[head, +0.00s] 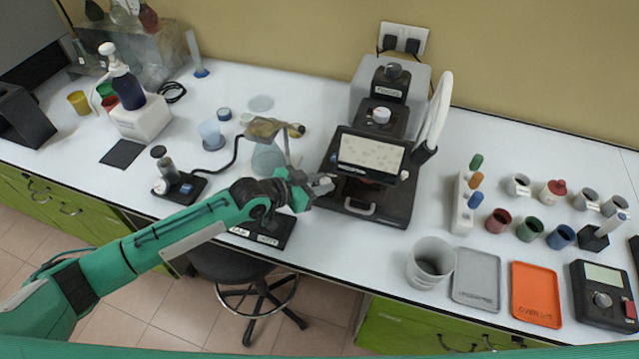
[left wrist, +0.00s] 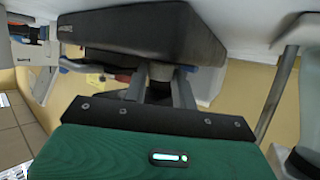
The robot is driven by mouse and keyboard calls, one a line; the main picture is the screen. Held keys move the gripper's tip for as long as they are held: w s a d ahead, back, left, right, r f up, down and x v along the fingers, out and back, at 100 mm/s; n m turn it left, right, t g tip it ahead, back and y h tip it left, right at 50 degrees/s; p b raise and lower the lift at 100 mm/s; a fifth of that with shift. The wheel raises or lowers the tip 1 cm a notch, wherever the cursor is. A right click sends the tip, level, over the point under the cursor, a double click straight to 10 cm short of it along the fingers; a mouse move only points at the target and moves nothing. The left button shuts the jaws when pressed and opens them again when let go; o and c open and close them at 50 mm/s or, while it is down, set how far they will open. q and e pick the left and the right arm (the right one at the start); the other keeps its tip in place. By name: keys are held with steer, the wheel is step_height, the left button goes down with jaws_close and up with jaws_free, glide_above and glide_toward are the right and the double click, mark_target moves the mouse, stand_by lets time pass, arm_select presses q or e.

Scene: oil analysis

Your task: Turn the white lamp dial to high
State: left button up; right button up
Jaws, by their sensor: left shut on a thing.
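My left gripper (head: 298,192) reaches in from the left, just left of the big dark instrument. In the left wrist view its fingers (left wrist: 160,82) are shut on a short grey dial (left wrist: 161,70) that projects from a dark rounded box (left wrist: 140,30). The dial's pointer and setting cannot be read. In the head view a low dark box with white lettering (head: 247,234) lies partly under my arm, and no dial shows on its visible part. My right gripper is in neither view.
The dark instrument (head: 366,208) with a tilted screen (head: 370,154) stands right of the gripper. A glass flask (head: 268,160) is close behind my wrist. A grey cup (head: 430,262) and an orange tray (head: 536,294) are further right. A stool (head: 250,268) is below.

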arm_select(q)
steer(key=o, duration=1)
steer(key=b+v, duration=0.3)
steer(key=v, duration=1.1)
steer(key=shift+d, duration=0.15)
